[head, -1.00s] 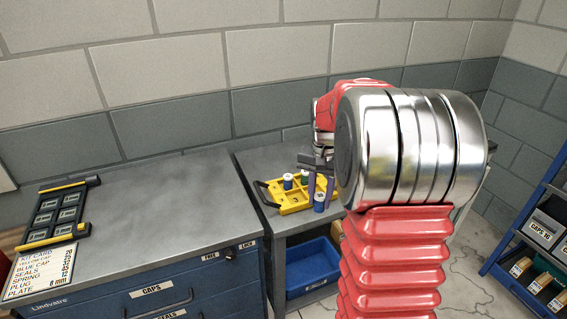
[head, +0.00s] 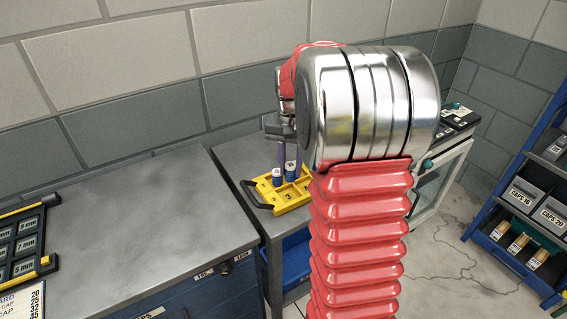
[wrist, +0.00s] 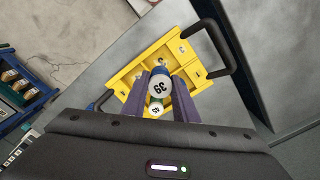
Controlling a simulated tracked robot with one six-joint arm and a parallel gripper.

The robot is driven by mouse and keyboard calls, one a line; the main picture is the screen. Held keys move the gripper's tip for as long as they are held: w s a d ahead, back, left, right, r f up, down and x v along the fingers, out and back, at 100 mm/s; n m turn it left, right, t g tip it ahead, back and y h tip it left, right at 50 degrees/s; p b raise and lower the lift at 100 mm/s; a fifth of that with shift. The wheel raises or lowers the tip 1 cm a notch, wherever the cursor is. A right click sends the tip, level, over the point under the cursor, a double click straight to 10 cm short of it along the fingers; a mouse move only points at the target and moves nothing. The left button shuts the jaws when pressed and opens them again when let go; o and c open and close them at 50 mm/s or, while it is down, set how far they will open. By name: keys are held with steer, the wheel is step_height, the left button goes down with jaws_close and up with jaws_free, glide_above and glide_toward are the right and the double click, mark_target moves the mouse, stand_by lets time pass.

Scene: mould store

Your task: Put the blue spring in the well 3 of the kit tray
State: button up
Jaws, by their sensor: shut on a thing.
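The blue spring (head: 290,172), a blue cylinder with a pale top, is between the purple fingers of my gripper (head: 290,160). In the wrist view its round top (wrist: 160,88) reads 39, and my gripper (wrist: 160,78) is shut on it. It is over the yellow kit tray (head: 286,202); I cannot tell whether its base touches a well. The tray also shows in the wrist view (wrist: 195,74), with small well labels too small to read surely. A second blue cylinder with a white top (head: 274,177) stands in the tray beside the held one.
The tray has dark handles (wrist: 222,45) and sits on a grey side table. A grey bench (head: 150,215) stands at left, with a dark plate rack (head: 24,246). A blue shelf with cap boxes (head: 522,195) is at right. A blue bin is under the table.

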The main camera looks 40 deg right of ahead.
mark_target(289, 178)
steer(key=shift+w+a+f, duration=0.1)
steer(key=shift+a+f, duration=0.05)
steer(key=shift+a, duration=0.05)
steer(key=shift+f, duration=2.4)
steer(key=shift+f, duration=0.6)
stand_by(0.6)
steer(key=o, duration=1.1)
steer(key=c, duration=0.3)
steer(key=shift+r, duration=0.85)
